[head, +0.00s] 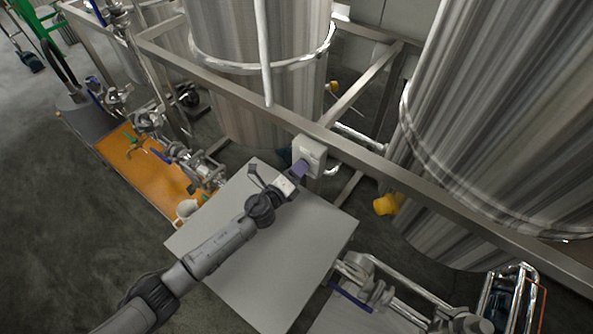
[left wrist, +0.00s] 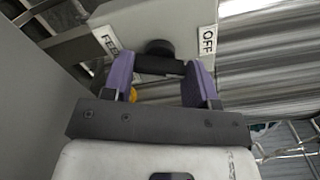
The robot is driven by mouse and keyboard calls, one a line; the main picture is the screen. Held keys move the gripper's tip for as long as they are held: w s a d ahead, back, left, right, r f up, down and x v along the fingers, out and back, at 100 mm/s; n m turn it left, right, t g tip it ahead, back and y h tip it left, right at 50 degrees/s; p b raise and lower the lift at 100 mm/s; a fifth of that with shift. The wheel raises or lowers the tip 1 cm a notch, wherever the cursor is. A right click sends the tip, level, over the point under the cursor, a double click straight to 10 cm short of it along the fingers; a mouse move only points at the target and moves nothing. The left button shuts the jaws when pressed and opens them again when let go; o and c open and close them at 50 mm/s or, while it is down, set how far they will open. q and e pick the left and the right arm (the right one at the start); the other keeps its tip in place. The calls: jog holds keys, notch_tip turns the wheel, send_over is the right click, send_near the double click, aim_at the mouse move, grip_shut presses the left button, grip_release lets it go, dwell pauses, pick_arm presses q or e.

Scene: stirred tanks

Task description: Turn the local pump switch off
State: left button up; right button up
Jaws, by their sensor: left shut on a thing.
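The pump switch is a pale box (head: 312,150) fixed on the steel frame rail between the tanks. In the left wrist view, the switch box (left wrist: 182,17) carries an "OFF" label on the right and a partly hidden label, seemingly starting "FEE", on the left. Its black switch handle (left wrist: 158,66) sits below a round black hub and lies across between the fingers. My left gripper (head: 298,170) reaches the front of the box. Its purple fingers also show in the left wrist view (left wrist: 160,80), shut on the handle. My right gripper is not in view.
A flat grey surface (head: 235,285) lies under my left arm. Large steel tanks (head: 262,75) stand behind the rail (head: 425,182). Pipes and valves stand by an orange tray (head: 125,160) at left; more piping (head: 385,295) is at lower right. Open floor is at lower left.

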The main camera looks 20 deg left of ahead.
pick_arm(q)
jog(key=n, duration=0.4)
jog(key=shift+n+p, duration=0.4)
jog(key=shift+n, duration=0.3)
jog(key=o, duration=0.9)
jog(key=shift+o, duration=0.2)
jog(key=p+v, duration=0.1)
jog(key=v, duration=1.1)
jog(key=shift+s+a, duration=0.1)
jog(key=shift+s, duration=0.25)
jog(key=shift+s+a, duration=0.15)
jog(key=shift+s, duration=0.4)
